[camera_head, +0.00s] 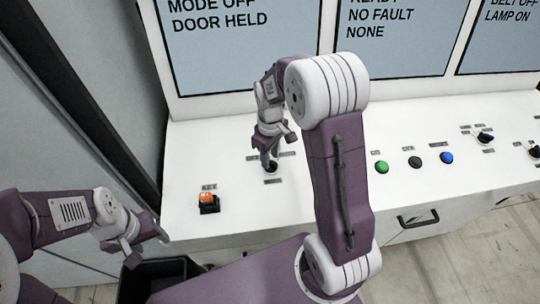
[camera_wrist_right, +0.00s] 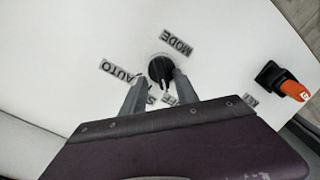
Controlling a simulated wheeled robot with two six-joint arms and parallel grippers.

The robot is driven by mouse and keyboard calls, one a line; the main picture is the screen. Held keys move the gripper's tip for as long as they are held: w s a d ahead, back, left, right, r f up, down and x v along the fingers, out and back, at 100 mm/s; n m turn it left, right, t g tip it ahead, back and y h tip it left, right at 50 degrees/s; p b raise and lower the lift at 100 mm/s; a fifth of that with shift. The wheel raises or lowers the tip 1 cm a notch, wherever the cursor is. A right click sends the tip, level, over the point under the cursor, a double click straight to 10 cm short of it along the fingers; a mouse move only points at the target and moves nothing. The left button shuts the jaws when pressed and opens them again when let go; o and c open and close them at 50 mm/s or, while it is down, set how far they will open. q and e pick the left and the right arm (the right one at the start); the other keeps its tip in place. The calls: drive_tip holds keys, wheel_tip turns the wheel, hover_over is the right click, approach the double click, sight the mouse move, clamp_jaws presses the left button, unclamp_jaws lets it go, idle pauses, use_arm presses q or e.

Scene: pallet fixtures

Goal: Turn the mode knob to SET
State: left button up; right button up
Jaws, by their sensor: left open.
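The black mode knob (camera_wrist_right: 160,68) sits on the white console in the right wrist view, with labels MODE, AUTO and partly hidden others around it. Its pale mark points toward the fingers, near the label that seems to read OFF. In the head view the knob (camera_head: 269,167) is partly covered by my right gripper (camera_head: 268,150). The right fingers (camera_wrist_right: 158,78) are apart, one close to the knob's edge, the other off to the side; contact cannot be told. My left gripper (camera_head: 150,240) is open and empty, away from the knob, in front of the console.
An orange key switch (camera_head: 208,200) stands left of the knob. Green (camera_head: 381,167), black (camera_head: 415,162) and blue (camera_head: 446,158) buttons and further knobs lie to the right. The left screen (camera_head: 230,40) reads MODE OFF, DOOR HELD. A black bin (camera_head: 150,282) stands below the console.

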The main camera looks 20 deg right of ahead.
drive_tip(key=shift+f, duration=0.4)
drive_tip(key=shift+s+a+r, duration=0.1)
drive_tip(key=shift+s+r, duration=0.05)
drive_tip(key=shift+s, duration=0.5)
drive_tip(key=shift+w, duration=0.15)
clamp_jaws()
drive_tip(key=shift+w, duration=0.15)
use_arm(q)
drive_tip(key=shift+s+r, duration=0.2)
drive_tip(key=shift+s, duration=0.2)
